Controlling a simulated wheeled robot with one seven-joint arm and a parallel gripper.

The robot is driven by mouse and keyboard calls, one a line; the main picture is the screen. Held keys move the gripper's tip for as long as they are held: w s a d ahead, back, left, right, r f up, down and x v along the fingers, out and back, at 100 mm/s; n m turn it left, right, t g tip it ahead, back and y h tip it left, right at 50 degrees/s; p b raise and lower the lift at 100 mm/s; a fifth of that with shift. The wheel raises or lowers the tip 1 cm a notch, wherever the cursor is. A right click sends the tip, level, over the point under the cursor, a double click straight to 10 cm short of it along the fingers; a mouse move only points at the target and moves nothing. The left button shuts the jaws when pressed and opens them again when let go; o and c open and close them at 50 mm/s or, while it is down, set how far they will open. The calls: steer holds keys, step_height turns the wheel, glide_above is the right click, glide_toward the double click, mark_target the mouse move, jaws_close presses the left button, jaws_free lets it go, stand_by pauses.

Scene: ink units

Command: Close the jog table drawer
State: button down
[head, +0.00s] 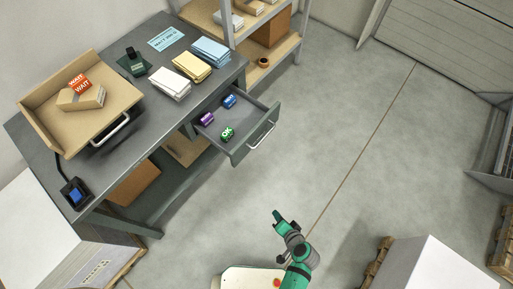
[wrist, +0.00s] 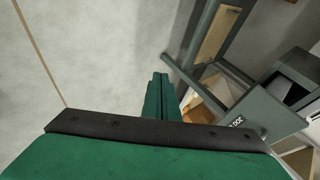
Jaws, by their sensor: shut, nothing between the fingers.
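The jog table (head: 125,150) is a dark grey bench at the left in the head view. Its drawer (head: 240,152) is pulled out on the right side, with a pale bar handle (head: 262,135) on its front. Small purple, blue and green blocks lie inside. My gripper (head: 277,214) is below and apart from the drawer front, over open floor. In the wrist view my gripper's green fingers (wrist: 159,80) are together and empty. Grey furniture with a small label (wrist: 237,122) shows to their right; I cannot tell whether it includes the drawer.
A tilted wooden tray (head: 52,112) with packets stands on the bench, beside paper stacks (head: 190,65). A wooden shelf unit (head: 270,60) stands behind. A white block on a pallet (head: 440,265) is at lower right. The floor between my gripper and the drawer is clear.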

steer(key=w+r+t+y, duration=0.1)
steer(key=w+r+y, duration=0.35)
steer(key=w, duration=0.45)
steer(key=t+y, duration=0.2)
steer(key=y, duration=0.4)
glide_toward(250, 143)
steer(key=shift+n, duration=0.3)
steer(key=x, duration=0.6)
steer(key=shift+a+r, duration=0.2)
steer(key=shift+a, duration=0.05)
steer(key=shift+w, duration=0.2)
